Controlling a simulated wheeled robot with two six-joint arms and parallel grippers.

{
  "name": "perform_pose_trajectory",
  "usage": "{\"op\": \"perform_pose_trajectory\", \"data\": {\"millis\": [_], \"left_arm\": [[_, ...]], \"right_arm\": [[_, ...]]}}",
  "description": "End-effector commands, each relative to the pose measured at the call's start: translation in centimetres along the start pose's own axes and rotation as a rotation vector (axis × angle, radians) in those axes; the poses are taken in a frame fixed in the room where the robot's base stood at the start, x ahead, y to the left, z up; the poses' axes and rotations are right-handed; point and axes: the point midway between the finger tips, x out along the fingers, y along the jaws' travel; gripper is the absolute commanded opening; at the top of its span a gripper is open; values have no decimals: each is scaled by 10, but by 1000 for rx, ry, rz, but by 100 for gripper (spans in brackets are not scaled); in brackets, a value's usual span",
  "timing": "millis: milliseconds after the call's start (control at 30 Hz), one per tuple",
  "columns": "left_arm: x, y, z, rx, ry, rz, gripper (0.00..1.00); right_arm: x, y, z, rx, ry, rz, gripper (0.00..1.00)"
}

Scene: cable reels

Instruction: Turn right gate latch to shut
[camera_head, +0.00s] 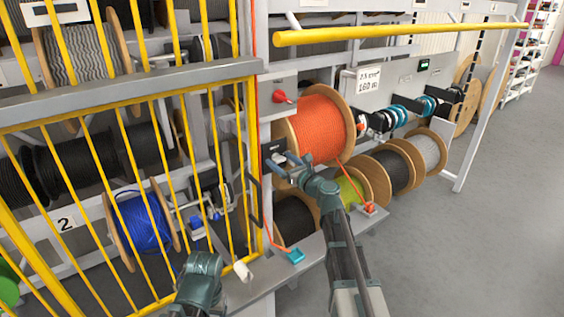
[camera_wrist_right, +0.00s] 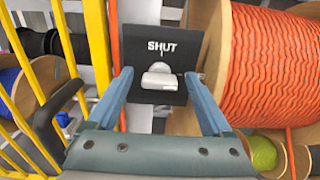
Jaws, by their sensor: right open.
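The right gate latch is a black plate (camera_wrist_right: 180,40) marked SHUT with a small tick below the word, and a light grey knob (camera_wrist_right: 160,80) on it. The knob looks wider across than tall; where it points is hard to tell. The plate also shows in the head view (camera_head: 273,147), beside the orange reel. My right gripper (camera_wrist_right: 157,74) is open, its blue fingers on either side of the knob with gaps visible. In the head view my right gripper (camera_head: 281,165) reaches the plate from the front. The yellow-barred gate (camera_head: 250,110) stands left of the latch. My left gripper's fingers do not show.
The orange cable reel (camera_head: 320,125) is close on the right of the latch. A black bent handle (camera_wrist_right: 45,125) is on the gate at left. A yellow rail (camera_head: 400,33) runs above. Several reels sit on lower racks. The grey floor (camera_head: 490,230) at right is clear.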

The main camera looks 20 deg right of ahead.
Motion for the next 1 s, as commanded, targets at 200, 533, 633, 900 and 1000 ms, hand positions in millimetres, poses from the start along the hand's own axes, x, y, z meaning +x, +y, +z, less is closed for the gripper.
{"op": "perform_pose_trajectory", "data": {"millis": [200,533,633,900,1000], "left_arm": [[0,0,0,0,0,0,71],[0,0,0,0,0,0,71],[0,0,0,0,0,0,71],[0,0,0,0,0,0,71],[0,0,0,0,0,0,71]], "right_arm": [[0,0,0,0,0,0,84],[0,0,0,0,0,0,25],[0,0,0,0,0,0,7],[0,0,0,-22,0,0,0],[0,0,0,-58,0,1,0]]}}
